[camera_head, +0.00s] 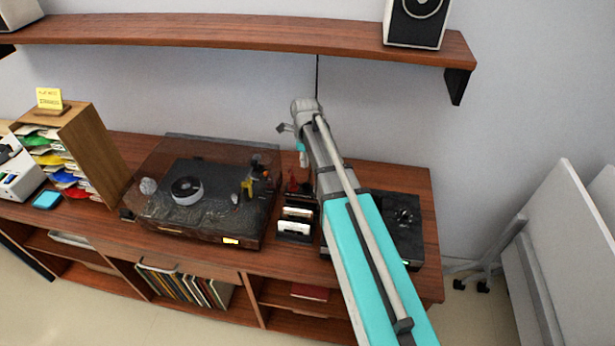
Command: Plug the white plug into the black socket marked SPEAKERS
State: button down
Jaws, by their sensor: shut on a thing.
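My arm reaches up from the lower right, and my gripper (302,158) hangs at its far end, above the back of the wooden cabinet, between the turntable and the black box. It is small and partly hidden by my arm. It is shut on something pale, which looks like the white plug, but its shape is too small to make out. The black box (405,225) with a round knob stands on the right of the cabinet top, partly behind my arm. No socket and no SPEAKERS marking can be read in this view.
A turntable (205,190) under a clear cover stands left of my gripper. Small upright cases (295,228) stand beside it. A shelf (230,34) with a speaker (416,22) overhangs the back. A thin black cable (317,75) hangs below it. A wooden paper rack (95,145) stands left.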

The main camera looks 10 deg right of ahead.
notch_tip(320, 180, down, 6)
jog(key=w+m+b, duration=0.2)
jog(key=b, duration=0.2)
jog(key=shift+w+d+b, duration=0.3)
jog(key=shift+d+b, duration=0.05)
jog(key=shift+f, duration=0.2)
jog(key=shift+f+b, duration=2.05)
jog(key=shift+b, duration=0.2)
jog(key=shift+f+b, duration=1.45)
dwell(1.0)
dwell(0.4)
jog(key=shift+c, duration=2.3)
grip_release()
jog(key=o, duration=0.4)
